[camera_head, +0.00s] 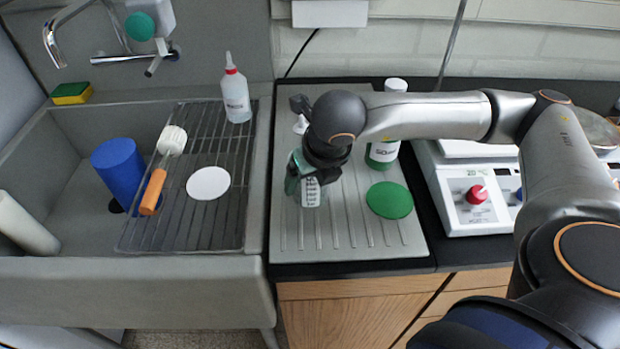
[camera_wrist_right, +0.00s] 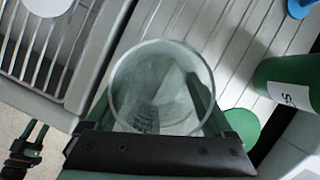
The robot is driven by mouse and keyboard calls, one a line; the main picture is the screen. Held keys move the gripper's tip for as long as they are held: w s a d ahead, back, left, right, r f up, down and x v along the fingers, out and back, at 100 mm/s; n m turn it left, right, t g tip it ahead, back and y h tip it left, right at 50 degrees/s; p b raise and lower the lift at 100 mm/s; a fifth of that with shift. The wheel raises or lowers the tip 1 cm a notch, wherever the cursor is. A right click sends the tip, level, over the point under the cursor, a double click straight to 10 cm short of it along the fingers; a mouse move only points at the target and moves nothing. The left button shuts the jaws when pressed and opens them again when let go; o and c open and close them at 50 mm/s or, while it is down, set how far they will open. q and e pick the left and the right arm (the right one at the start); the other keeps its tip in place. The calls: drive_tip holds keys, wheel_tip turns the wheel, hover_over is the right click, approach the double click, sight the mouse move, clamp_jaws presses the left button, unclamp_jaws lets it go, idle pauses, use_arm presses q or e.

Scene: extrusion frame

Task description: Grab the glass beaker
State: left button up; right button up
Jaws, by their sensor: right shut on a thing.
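The glass beaker (camera_wrist_right: 160,75) is clear, with dark print on its side, and stands upright seen from above in the right wrist view. In the head view the beaker (camera_head: 310,193) shows below my right gripper (camera_head: 306,176) on the grey ribbed drainboard (camera_head: 340,235). My right gripper (camera_wrist_right: 160,118) is shut on the beaker, with its fingers on either side of the glass. My wrist hides part of the beaker in the head view. I cannot tell whether its base touches the board.
A stirrer-hotplate (camera_head: 466,212) stands farther right. The sink at left has a wire rack (camera_head: 205,235), white squeeze bottle (camera_head: 236,97), blue cylinder (camera_head: 119,170) and brush (camera_head: 153,190).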

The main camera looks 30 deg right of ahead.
drive_tip(key=shift+r, duration=0.1)
drive_tip(key=shift+r, duration=0.5)
drive_tip(key=s+a+r+b, duration=0.4)
drive_tip(key=s+a+r, duration=0.2)
drive_tip(key=s+r, duration=0.5)
drive_tip(key=shift+s+r+b, duration=0.35)
drive_tip(key=shift+s+r, duration=0.05)
drive_tip(key=shift+s, duration=0.4)
